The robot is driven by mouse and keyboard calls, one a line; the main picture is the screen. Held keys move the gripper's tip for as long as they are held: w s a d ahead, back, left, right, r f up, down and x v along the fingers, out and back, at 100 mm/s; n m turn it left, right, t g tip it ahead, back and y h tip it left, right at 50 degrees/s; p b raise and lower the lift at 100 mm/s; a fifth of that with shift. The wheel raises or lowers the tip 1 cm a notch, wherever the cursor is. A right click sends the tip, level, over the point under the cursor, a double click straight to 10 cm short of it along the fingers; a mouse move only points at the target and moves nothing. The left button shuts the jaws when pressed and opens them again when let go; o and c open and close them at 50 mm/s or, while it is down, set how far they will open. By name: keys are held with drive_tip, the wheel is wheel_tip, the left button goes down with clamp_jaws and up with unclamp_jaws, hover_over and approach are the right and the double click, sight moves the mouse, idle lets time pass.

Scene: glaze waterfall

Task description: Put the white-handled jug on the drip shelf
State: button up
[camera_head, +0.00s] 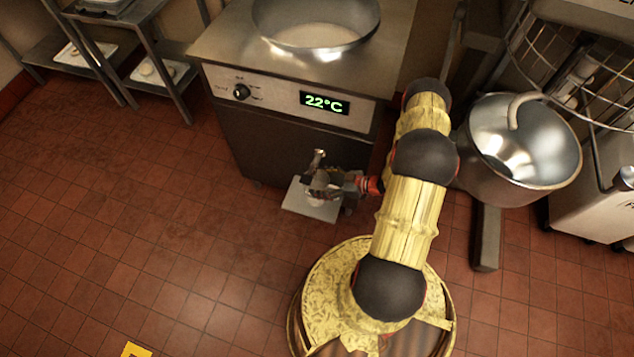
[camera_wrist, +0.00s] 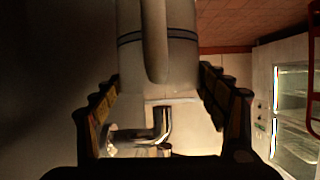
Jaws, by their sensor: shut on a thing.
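The jug (camera_wrist: 185,62) fills the upper middle of the wrist view, a pale body with a dark band and a white handle (camera_wrist: 155,40) running down its near side. My gripper (camera_wrist: 158,84) is shut on it, one finger on each side. In the head view my gripper (camera_head: 320,185) is low in front of the dark machine, over the pale square drip shelf (camera_head: 297,205). The jug is mostly hidden by the gripper there. I cannot tell whether its base touches the shelf.
The machine (camera_head: 290,135) with its 22°C display and round bowl (camera_head: 318,25) stands behind the shelf. A metal tap (camera_head: 318,157) is just above my gripper. A steel mixing bowl (camera_head: 520,150) stands right of my arm.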

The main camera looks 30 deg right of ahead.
drive_tip(key=shift+w+a+f+b, duration=0.4)
drive_tip(key=shift+w+f+b, duration=0.15)
drive_tip(key=shift+f, duration=0.2)
drive_tip(key=shift+f, duration=0.2)
drive_tip(key=o, duration=1.6)
drive_tip(key=shift+r, duration=0.1)
drive_tip(key=p+v, duration=0.3)
drive_tip(key=v, duration=0.9)
drive_tip(key=shift+s+r, duration=0.1)
